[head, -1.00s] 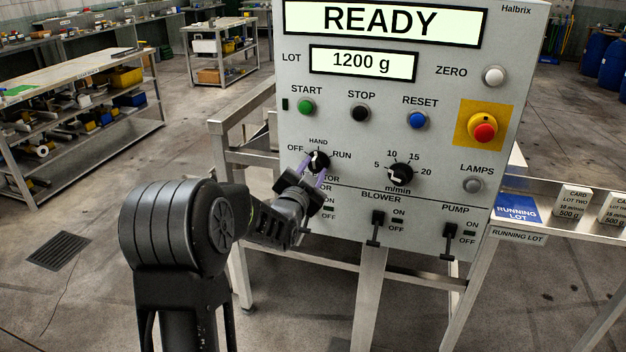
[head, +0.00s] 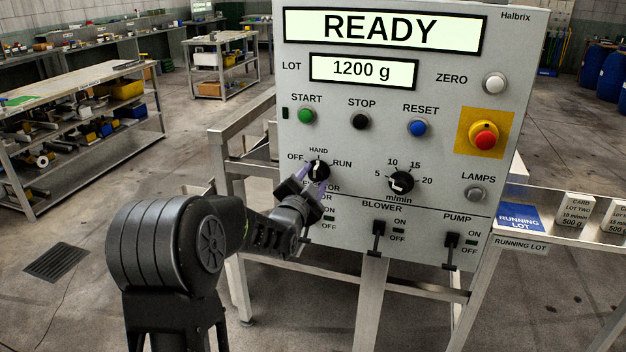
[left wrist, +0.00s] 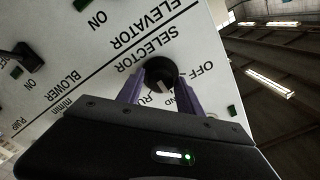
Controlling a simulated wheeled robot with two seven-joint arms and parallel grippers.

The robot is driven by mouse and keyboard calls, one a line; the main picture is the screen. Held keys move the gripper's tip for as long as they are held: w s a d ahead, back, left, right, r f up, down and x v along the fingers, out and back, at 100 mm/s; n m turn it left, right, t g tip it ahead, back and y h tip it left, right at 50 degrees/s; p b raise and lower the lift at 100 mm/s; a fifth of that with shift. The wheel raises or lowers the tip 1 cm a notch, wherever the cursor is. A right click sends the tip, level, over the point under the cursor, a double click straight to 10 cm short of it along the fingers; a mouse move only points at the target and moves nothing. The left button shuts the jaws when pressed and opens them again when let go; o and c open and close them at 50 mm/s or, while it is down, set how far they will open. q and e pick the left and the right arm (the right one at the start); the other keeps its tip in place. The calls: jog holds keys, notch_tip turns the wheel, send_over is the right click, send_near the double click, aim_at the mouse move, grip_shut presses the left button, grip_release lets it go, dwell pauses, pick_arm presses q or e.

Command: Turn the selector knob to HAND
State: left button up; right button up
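The black selector knob (head: 318,170) is on the panel's left side, under the labels OFF, HAND and RUN. Its white mark points up, about at HAND. My left gripper (head: 314,177) reaches it from below left, with purple fingers on either side of it. In the left wrist view the knob (left wrist: 160,72) stands between the two finger tips (left wrist: 160,88), which are spread. The fingers look open around it; contact is hard to tell. The right finger partly covers the HAND label there. My right gripper is not in view.
The panel (head: 345,190) also carries START, STOP and RESET buttons, a speed knob (head: 401,182), a red emergency button (head: 483,135) and BLOWER (head: 377,235) and PUMP (head: 451,245) switches. A metal frame leg (head: 240,285) stands below the panel at left.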

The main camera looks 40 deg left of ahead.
pick_arm(q)
jog(key=shift+o, duration=0.9)
jog(key=v, duration=0.7)
jog(key=shift+s+d+b, duration=0.15)
jog(key=shift+s+b, duration=0.2)
jog(key=shift+s, duration=0.05)
